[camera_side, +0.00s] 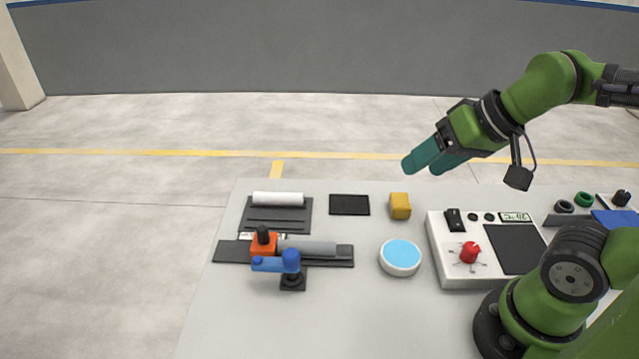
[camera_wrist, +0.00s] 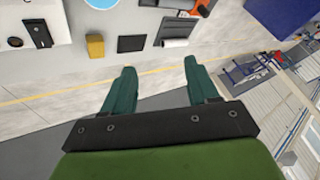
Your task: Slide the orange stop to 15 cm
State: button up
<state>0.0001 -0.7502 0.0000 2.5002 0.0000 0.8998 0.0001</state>
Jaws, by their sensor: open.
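The orange stop (camera_side: 264,243) is a small orange block with a black knob on top, sitting at the left part of a dark rail (camera_side: 233,252) on the table. A pale scale strip shows just behind it, too small to read. A grey cylinder (camera_side: 310,248) lies along the rail to its right. The stop shows in part at the top of the wrist view (camera_wrist: 197,6). My gripper (camera_side: 420,166) has teal fingers and is in the air beyond the table's back edge, well right of the stop. In the wrist view its fingers (camera_wrist: 159,66) are apart with nothing between them.
A blue clamp (camera_side: 290,262) on a black base stands in front of the stop. A white pipe (camera_side: 278,198) lies on a dark rack behind it. A black pad (camera_side: 349,204), yellow block (camera_side: 400,206), blue-topped disc (camera_side: 401,257) and white control box (camera_side: 455,270) stand to the right.

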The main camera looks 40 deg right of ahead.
jog(key=shift+c, duration=0.2)
jog(key=shift+a+f, duration=0.15)
jog(key=shift+c, duration=0.5)
jog(key=n+g+h, duration=0.2)
jog(key=n+g, duration=0.4)
jog(key=g, duration=0.1)
send_over(262, 228)
jog(key=shift+f, duration=1.8)
notch_tip(262, 228, down, 16)
jog(key=shift+f, duration=0.1)
